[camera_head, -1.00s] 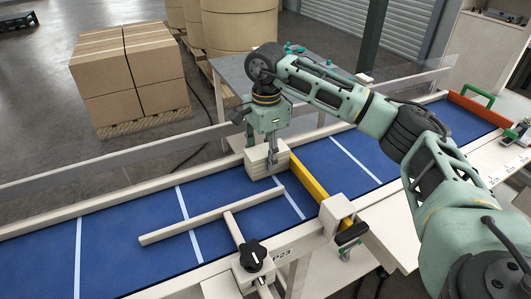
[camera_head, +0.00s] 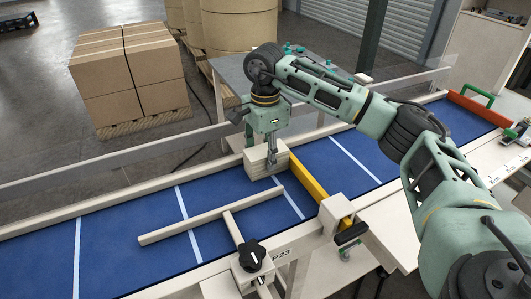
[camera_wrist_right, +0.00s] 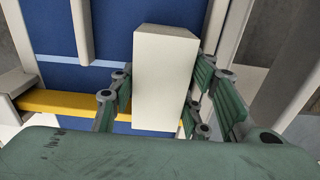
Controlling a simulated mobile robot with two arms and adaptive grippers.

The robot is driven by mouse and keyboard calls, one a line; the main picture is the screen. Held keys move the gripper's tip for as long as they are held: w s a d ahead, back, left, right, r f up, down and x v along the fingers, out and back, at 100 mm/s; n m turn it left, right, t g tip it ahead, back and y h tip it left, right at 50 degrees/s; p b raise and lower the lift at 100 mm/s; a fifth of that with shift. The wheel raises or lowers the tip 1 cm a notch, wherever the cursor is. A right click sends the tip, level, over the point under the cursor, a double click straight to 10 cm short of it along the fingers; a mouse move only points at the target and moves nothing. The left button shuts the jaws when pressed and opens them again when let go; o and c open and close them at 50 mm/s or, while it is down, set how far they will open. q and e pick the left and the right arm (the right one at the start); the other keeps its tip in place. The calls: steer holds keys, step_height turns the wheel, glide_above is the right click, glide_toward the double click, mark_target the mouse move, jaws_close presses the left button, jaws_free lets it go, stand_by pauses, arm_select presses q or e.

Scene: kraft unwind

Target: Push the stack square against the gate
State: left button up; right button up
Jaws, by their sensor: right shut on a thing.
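The stack (camera_head: 257,165) is a small cream block of layered pieces, upright on the blue belt near the far rail. My right gripper (camera_head: 271,161) comes down over it and is shut on it. In the right wrist view, the stack (camera_wrist_right: 164,75) stands between the green fingers (camera_wrist_right: 158,98). The gate (camera_head: 309,177) is a yellow bar across the belt, just right of the stack; it also shows in the right wrist view (camera_wrist_right: 67,103), partly hidden behind the stack. I cannot tell whether they touch. My left gripper is not in view.
A cream guide bar (camera_head: 212,215) lies over the belt (camera_head: 120,245) left of the gate, with a black clamp knob (camera_head: 252,254) at the near rail. A clear panel runs along the far side. An orange stop (camera_head: 480,108) crosses the belt's right end.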

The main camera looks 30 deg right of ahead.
steer(key=o, duration=1.3)
step_height(320, 180, up, 12)
steer(key=shift+f, duration=0.1)
